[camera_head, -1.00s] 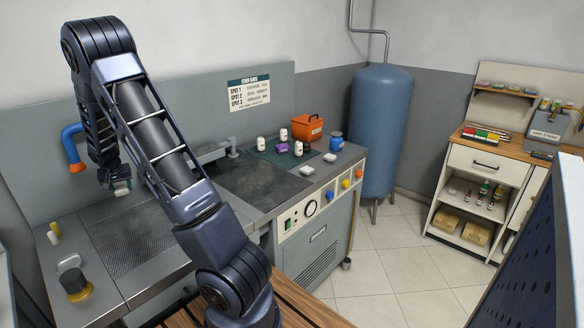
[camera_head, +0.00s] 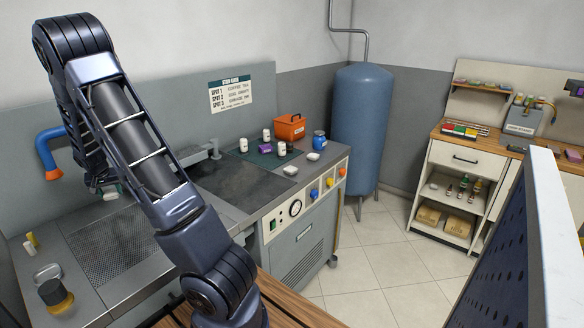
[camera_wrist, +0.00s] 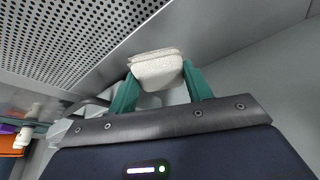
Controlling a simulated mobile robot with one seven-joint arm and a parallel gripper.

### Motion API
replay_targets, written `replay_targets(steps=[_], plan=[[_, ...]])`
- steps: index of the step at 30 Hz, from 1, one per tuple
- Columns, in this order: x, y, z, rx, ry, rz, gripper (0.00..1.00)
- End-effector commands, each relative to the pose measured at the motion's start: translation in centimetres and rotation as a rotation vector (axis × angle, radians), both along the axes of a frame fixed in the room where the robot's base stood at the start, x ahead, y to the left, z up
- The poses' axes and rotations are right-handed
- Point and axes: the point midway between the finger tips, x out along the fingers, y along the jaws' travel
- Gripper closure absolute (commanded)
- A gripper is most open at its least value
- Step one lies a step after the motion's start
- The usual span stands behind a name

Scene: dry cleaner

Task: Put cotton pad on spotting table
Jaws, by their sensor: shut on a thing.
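My gripper (camera_wrist: 157,82) has green fingers, shut on a white, soft-edged cotton pad (camera_wrist: 157,69) in the wrist view. In the head view the gripper (camera_head: 112,191) is small and partly hidden by my arm, with the pale pad (camera_head: 110,197) at its tip. The spotting table (camera_head: 118,250) has a perforated steel top on the left of the head view. The perforated plate (camera_wrist: 75,42) also fills the upper left of the wrist view. The pad appears over the table's back side near the wall; its exact height I cannot tell.
A blue hooked tube (camera_head: 47,150) stands left of the gripper. White and yellow pieces (camera_head: 31,242) and a dark knob (camera_head: 52,292) are at the table's left. Bottles, white pads (camera_head: 290,170) and an orange box (camera_head: 291,127) occupy the right counter. The perforated top is mostly clear.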

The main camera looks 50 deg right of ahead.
Motion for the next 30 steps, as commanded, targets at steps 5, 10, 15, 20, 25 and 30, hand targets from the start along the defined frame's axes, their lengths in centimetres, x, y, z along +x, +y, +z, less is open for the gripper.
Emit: replay_targets(steps=[5,10,15,20,25,30], plan=[[-0.9,0.2,0.2,-0.001,0.0,-0.087,0.71],[-2.3,0.6,0.6,-0.002,0.0,-0.24,0.71],[-3.8,0.9,1.3,-0.001,0.001,-0.43,0.71],[-4.8,1.0,2.0,-0.001,0.0,-0.575,0.71],[-5.6,0.8,2.8,0.0,0.0,-0.712,0.71],[-5.9,-0.9,4.1,0.001,-0.002,-0.87,0.71]])
